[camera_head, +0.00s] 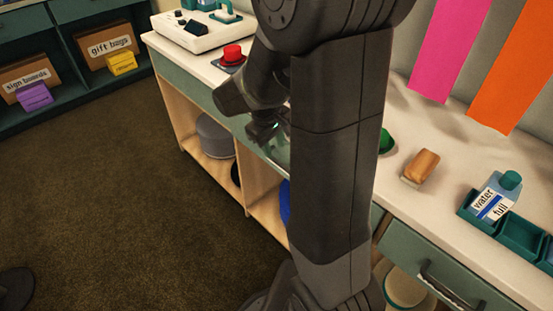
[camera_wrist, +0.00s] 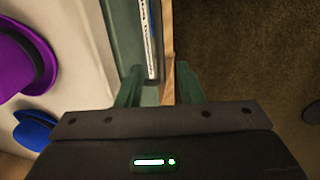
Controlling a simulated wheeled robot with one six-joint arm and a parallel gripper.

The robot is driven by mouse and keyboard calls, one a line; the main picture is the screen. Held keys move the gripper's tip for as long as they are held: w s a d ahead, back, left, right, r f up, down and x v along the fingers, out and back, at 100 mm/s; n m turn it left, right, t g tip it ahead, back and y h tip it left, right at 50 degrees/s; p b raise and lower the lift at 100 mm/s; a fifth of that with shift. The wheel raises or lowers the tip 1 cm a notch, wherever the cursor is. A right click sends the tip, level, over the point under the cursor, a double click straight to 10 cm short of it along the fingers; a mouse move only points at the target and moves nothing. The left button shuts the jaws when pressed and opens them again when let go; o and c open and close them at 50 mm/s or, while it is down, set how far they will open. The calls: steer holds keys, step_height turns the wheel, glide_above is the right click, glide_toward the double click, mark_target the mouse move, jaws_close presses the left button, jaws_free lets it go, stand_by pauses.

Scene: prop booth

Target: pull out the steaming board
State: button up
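My gripper (camera_head: 266,130) is at the front edge of the counter, partly hidden behind my arm in the head view. In the wrist view its two fingers (camera_wrist: 160,82) stand apart, one on each side of a thin edge. That edge has a pale wood strip (camera_wrist: 168,45) and a white strip with dark marks (camera_wrist: 151,40) beside a teal panel (camera_wrist: 125,35). It may be the steaming board's front; I cannot tell for sure, nor whether the fingers touch it. My arm hides most of this part of the counter in the head view.
Purple (camera_wrist: 28,60) and blue (camera_wrist: 35,130) hat-like items lie left of the fingers. The carpet (camera_head: 110,190) is open floor.

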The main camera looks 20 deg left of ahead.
mark_target(277, 161)
steer(key=f, duration=0.3)
steer(key=w+f+b, duration=0.1)
steer(key=f, duration=0.1)
steer(key=shift+d+f, duration=0.15)
jaws_close()
